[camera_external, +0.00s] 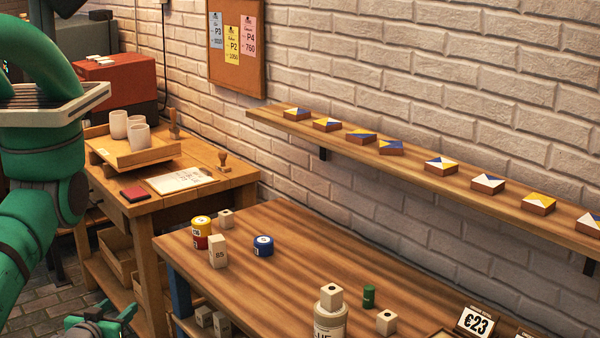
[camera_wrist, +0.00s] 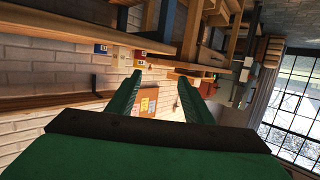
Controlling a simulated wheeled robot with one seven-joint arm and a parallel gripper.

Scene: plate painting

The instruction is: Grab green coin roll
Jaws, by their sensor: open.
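The green coin roll (camera_external: 369,296) is a small dark green cylinder standing upright on the wooden workbench (camera_external: 330,240), near the front middle. My gripper (camera_external: 108,318) is low at the bottom left of the external view, partly cut off, well away from the roll. In the wrist view my gripper (camera_wrist: 160,77) has its two green fingers spread with nothing between them. I cannot make out the green roll in the wrist view, which looks across the room at a tilt.
A jar topped by a block (camera_external: 330,312) stands left of the roll; a pale cube (camera_external: 386,322) and a price sign (camera_external: 477,322) are at its right. A wall shelf (camera_external: 400,160) holds several tiles. The bench's middle is clear.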

